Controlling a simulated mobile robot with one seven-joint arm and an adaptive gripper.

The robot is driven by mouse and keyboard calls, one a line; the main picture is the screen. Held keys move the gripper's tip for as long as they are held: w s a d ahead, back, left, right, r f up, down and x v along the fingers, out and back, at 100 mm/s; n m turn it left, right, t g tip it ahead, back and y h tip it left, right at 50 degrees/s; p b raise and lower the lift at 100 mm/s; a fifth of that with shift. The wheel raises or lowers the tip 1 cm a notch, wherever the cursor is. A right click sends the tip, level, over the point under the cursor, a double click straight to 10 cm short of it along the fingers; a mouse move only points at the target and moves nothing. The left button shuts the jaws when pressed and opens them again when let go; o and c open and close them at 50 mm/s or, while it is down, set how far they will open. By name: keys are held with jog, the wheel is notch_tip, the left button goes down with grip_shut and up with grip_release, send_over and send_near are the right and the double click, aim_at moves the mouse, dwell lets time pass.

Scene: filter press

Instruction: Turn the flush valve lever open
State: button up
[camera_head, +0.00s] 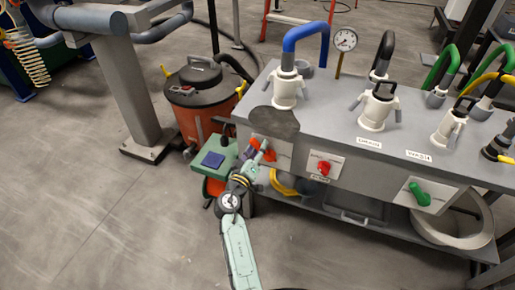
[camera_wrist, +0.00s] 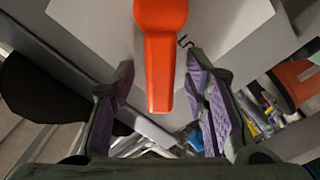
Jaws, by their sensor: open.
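An orange lever (camera_head: 270,156) is on the left front face of the grey bench, partly hidden by my gripper (camera_head: 263,147). No label on it can be read, so I cannot confirm by name that it is the flush valve lever. In the wrist view the orange lever (camera_wrist: 161,22) hangs from its round hub, with the handle toward the camera. My gripper (camera_wrist: 160,66) is open, one purple-padded finger on each side of the handle. Gaps show between handle and both pads.
A red lever (camera_head: 323,168) and a green lever (camera_head: 419,194) are further right on the bench front (camera_head: 365,185). A red drum (camera_head: 200,100) and a green cart (camera_head: 213,160) stand close on the left. The floor in front is clear.

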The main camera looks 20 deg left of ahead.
jog(key=shift+c, duration=0.2)
grip_shut()
dwell(0.4)
dwell(0.3)
